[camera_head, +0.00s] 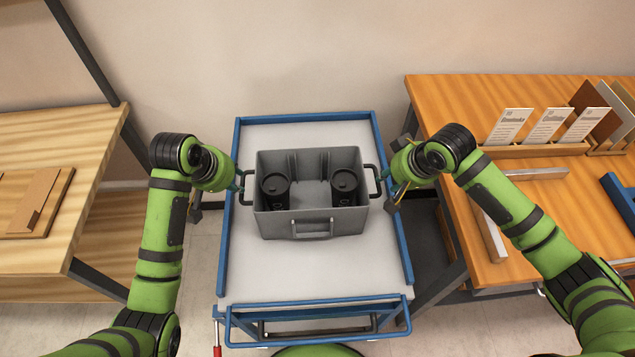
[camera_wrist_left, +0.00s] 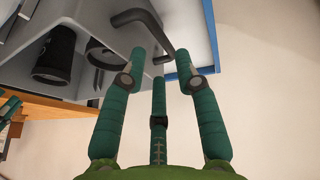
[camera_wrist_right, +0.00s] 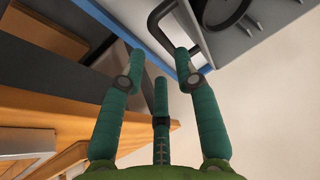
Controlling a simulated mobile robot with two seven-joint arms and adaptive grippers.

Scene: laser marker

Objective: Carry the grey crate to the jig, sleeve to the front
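The grey crate (camera_head: 268,224) stands upright on the blue-edged cart and holds two black lidded cups. A grey frame-like fitting (camera_head: 312,229), perhaps the sleeve, is on its near wall. Dark loop handles stick out at its left (camera_head: 243,187) and right (camera_head: 374,179). My left gripper (camera_head: 240,183) is at the left handle, its fingers apart with the handle (camera_wrist_left: 148,22) near their tips. My right gripper (camera_head: 384,178) is at the right handle, fingers also apart, the handle (camera_wrist_right: 160,25) near their tips. Pale metal bars (camera_head: 490,236) on the right table look like the jig.
The cart (camera_head: 262,292) has a blue rail in front. The orange table (camera_head: 455,98) at right holds card stands (camera_head: 530,151) and a blue object (camera_head: 619,199) at its right edge. A wooden table (camera_head: 75,225) at left carries brown boards (camera_head: 38,200).

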